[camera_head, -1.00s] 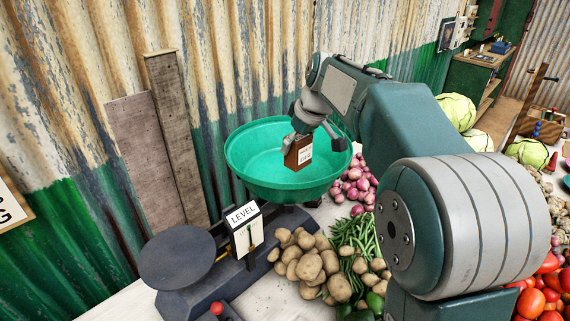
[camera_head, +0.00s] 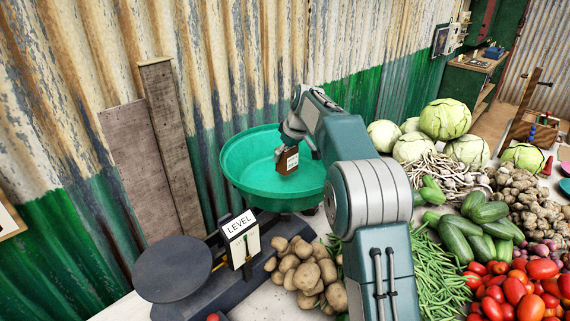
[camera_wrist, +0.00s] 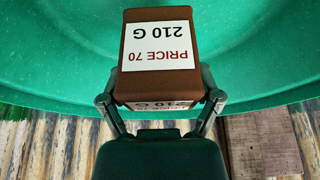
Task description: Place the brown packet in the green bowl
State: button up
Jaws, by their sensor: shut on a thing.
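The brown packet (camera_head: 282,163) has a white label, which reads "PRICE 70 210 G" in the wrist view (camera_wrist: 133,80). My gripper (camera_head: 296,146) is shut on it, with one finger on each side of the packet in the wrist view (camera_wrist: 160,98). The green bowl (camera_head: 240,180) sits on the balance scale at the back, near the wall. The packet is over the inside of the bowl, within its rim in the head view. I cannot tell whether its underside touches the bowl's floor.
The scale's dark flat pan (camera_head: 172,268) is empty at the left, beside the LEVEL sign (camera_head: 238,226). Potatoes (camera_head: 306,272), green beans (camera_head: 440,275), cucumbers (camera_head: 470,232) and tomatoes (camera_head: 515,292) cover the table at the right. A corrugated wall (camera_head: 220,70) stands close behind the bowl.

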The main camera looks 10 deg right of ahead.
aim_at(285, 164)
jog(key=shift+w+f, duration=0.35)
jog(key=shift+f, duration=1.65)
jog(key=o, duration=1.1)
jog(key=shift+f, duration=0.1)
jog(key=v, duration=1.2)
jog(key=shift+r, duration=0.25)
